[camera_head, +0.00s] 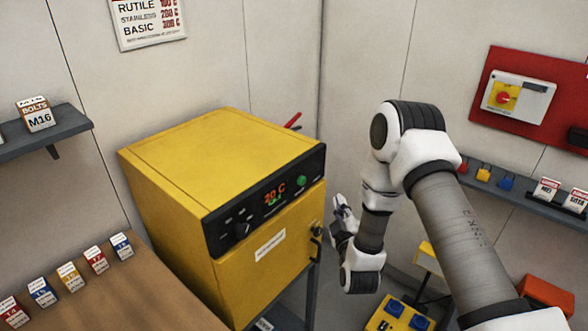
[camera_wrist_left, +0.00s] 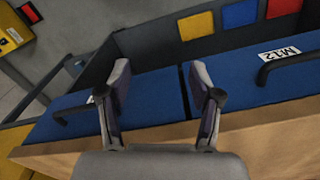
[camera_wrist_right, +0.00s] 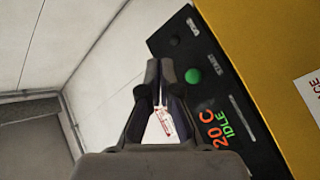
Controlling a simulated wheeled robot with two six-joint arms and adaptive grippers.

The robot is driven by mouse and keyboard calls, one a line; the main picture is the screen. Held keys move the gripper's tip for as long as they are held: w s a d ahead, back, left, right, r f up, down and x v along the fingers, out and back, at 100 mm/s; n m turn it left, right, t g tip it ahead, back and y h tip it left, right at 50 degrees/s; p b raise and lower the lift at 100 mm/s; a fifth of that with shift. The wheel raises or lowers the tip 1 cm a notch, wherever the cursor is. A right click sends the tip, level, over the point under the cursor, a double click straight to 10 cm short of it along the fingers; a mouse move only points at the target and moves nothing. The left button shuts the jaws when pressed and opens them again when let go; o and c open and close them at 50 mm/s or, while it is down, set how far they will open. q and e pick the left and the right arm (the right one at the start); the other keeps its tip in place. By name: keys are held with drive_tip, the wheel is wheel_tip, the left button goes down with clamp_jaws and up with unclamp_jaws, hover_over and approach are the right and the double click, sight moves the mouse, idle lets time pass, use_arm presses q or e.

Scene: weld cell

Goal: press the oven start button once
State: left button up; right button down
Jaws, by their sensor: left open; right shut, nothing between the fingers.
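The yellow oven (camera_head: 225,165) stands left of centre in the head view. Its black control panel (camera_head: 222,228) has a red and green display, a dark knob and a round green button (camera_head: 301,181). In the right wrist view the green button (camera_wrist_right: 193,76) shows just right of the fingers, and the display (camera_wrist_right: 213,128) reads 20 C IDLE. My right gripper (camera_head: 340,205) is shut and empty, to the right of the oven front and apart from the button. My left gripper (camera_wrist_left: 162,85) is open and empty over blue drawers; it is outside the head view.
A wooden bench (camera_head: 125,290) with several small labelled boxes lies at lower left. A shelf with an M16 bolts box (camera_head: 36,115) hangs above it. A red wall panel (camera_head: 545,85) with a rotary switch is at right.

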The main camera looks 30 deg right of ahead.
sight(302, 181)
drive_tip(key=w+a+b, duration=0.3)
drive_tip(key=w, duration=0.5)
drive_tip(key=shift+r, duration=0.25)
idle(0.4)
drive_tip(key=shift+w+a, duration=0.1)
idle(1.1)
drive_tip(key=shift+w+a, duration=0.15)
drive_tip(key=shift+w, duration=0.1)
drive_tip(key=shift+w+a+b, duration=0.15)
drive_tip(key=shift+w+b, duration=0.25)
drive_tip(key=shift+w, duration=0.1)
idle(0.7)
idle(0.3)
drive_tip(key=shift+s+d, duration=0.3)
drive_tip(key=shift+s, duration=0.6)
